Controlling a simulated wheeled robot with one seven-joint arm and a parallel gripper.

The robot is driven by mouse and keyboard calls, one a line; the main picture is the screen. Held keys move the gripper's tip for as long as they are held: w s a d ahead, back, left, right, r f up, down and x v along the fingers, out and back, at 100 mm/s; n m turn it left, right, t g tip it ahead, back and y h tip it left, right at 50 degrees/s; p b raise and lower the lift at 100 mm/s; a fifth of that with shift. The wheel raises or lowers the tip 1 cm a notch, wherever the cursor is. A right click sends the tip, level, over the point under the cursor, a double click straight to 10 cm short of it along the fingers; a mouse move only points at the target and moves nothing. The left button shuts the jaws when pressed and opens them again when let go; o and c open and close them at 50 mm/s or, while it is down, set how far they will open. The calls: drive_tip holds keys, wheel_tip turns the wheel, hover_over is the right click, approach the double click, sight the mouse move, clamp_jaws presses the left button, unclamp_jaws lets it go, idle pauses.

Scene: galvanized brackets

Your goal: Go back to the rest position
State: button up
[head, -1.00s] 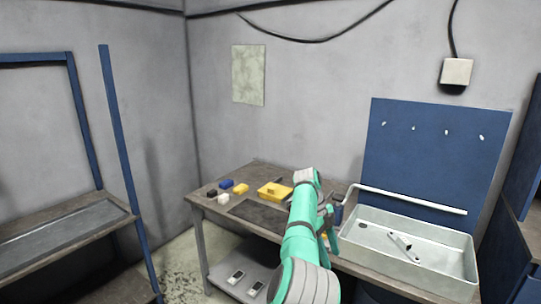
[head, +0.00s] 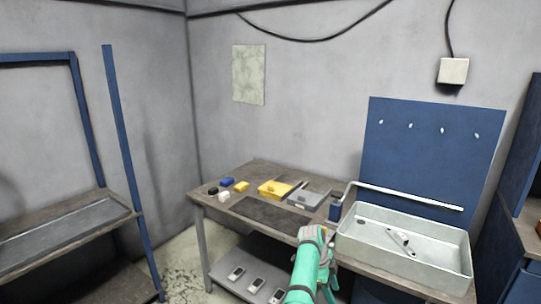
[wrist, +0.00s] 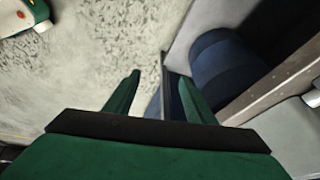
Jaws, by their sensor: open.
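My gripper (wrist: 160,80) shows in the wrist view with its two green fingers apart and nothing between them. It points down past the table's edge towards the pale speckled floor (wrist: 80,80). In the head view my green arm is folded low in front of the table's front edge, and the gripper's fingers cannot be made out there. A metal bracket (head: 401,240) lies in the large grey tray (head: 460,262) on the right of the table, apart from my arm.
A blue pegboard (head: 430,150) stands behind; a blue-framed rack (head: 122,150) stands left.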

drive_tip(key=s+d+f+n+t, duration=0.15)
drive_tip(key=s+f, duration=0.25)
drive_tip(key=f, duration=0.4)
drive_tip(key=s+f+n+t+h, duration=0.1)
drive_tip(key=s+f+n, duration=0.2)
drive_tip(key=f, duration=0.5)
drive_tip(key=s+f+n+t, duration=0.2)
drive_tip(key=s+f, duration=0.2)
drive_tip(key=f, duration=0.4)
drive_tip(key=s+a+f+n+t, duration=0.2)
drive_tip(key=s+a+f+n, duration=0.1)
drive_tip(key=s, duration=0.6)
drive_tip(key=s+a+f+n+t, duration=0.2)
drive_tip(key=s+a+f+n, duration=0.15)
drive_tip(key=s, duration=0.45)
drive_tip(key=s+a+r+n+t+y, duration=0.25)
drive_tip(key=s+a+r, duration=0.25)
drive_tip(key=s, duration=0.5)
drive_tip(key=s+a+r+n+t+y, duration=0.1)
drive_tip(key=s+a+r+n+t, duration=0.15)
drive_tip(key=s+a+r, duration=0.55)
drive_tip(key=s+a+r+n+t+y, duration=0.1)
drive_tip(key=s+a+r+n, duration=0.1)
drive_tip(key=s+r, duration=0.4)
drive_tip(key=s+a+r+n+t, duration=0.1)
drive_tip(key=s+r, duration=0.6)
drive_tip(key=r, duration=0.7)
drive_tip(key=shift+s+a+r+n+t+y, duration=0.2)
drive_tip(key=shift+a+r+n+t+y, duration=0.2)
drive_tip(key=shift+a+n, duration=0.25)
